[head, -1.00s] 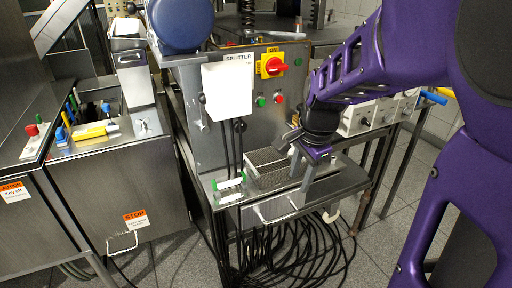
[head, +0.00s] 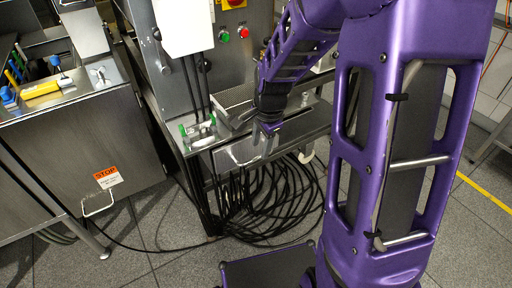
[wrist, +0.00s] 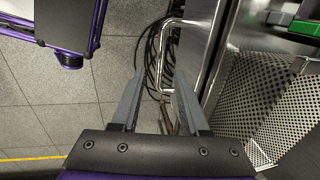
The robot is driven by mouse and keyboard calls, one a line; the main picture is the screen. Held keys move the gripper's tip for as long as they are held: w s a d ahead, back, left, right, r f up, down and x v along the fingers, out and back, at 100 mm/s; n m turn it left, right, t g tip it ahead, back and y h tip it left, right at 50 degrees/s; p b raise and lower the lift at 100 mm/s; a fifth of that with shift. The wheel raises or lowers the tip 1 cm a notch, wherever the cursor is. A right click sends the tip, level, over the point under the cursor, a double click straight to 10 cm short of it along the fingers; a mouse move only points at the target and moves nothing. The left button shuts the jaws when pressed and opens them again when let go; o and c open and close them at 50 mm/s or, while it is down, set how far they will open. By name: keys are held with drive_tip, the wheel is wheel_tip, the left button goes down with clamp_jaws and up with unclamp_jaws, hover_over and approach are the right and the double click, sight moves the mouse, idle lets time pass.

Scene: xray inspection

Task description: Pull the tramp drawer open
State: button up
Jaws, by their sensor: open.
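The drawer (head: 222,162) is a metal front with a bent-rod handle (head: 236,158), set low in the steel machine stand. It looks shut. My gripper (head: 264,143) points down in front of the drawer, close to the right part of the handle. In the wrist view, my gripper (wrist: 158,78) is open, with its two grey fingers apart. The pale handle (wrist: 164,50) runs down toward the gap between the fingertips. I cannot tell whether the fingers touch it or sit around it. My gripper hides part of the drawer front in the head view.
A perforated metal tray (head: 238,104) and green-ended clips (head: 198,130) sit on the ledge above the drawer. Black cables (head: 270,205) hang and coil below it. A steel cabinet with a STOP label (head: 107,176) stands at left.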

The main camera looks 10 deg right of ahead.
sight(259, 158)
drive_tip(key=shift+w+a+f, duration=0.1)
drive_tip(key=shift+w+f, duration=0.1)
drive_tip(key=shift+f, duration=0.7)
drive_tip(key=shift+w+f, duration=0.15)
drive_tip(key=shift+f, duration=0.7)
clamp_jaws()
